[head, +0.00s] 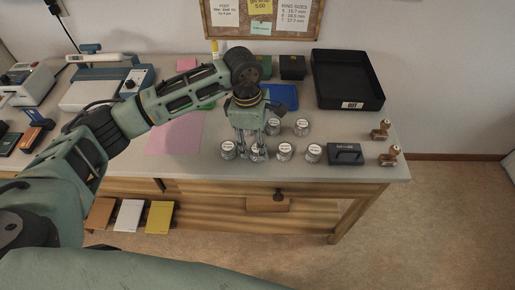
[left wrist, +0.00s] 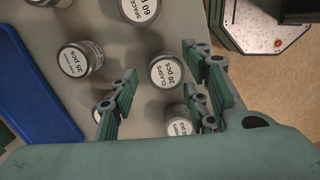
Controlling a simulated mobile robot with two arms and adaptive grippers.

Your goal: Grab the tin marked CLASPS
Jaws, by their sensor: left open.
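The tin marked CLASPS (left wrist: 167,71) is a small round tin with a white lid label reading 20 pcs. It stands on the table, between the fingers of my left gripper (left wrist: 165,92) as the left wrist view shows them. The left gripper is open and points down. In the head view my left gripper (head: 253,152) is over the front row of tins. The tin below it (head: 257,155) seems to be this one, partly covered by the fingers; its label is too small to read there. My right gripper is not in view.
Similar tins stand close around: a 25 pcs tin (left wrist: 80,58), a 60 pcs tin (left wrist: 140,8) and one partly hidden by a finger (left wrist: 180,128). A blue tray (head: 284,96) lies behind. A dark box (head: 345,153) and a black OUT tray (head: 345,103) are to the right.

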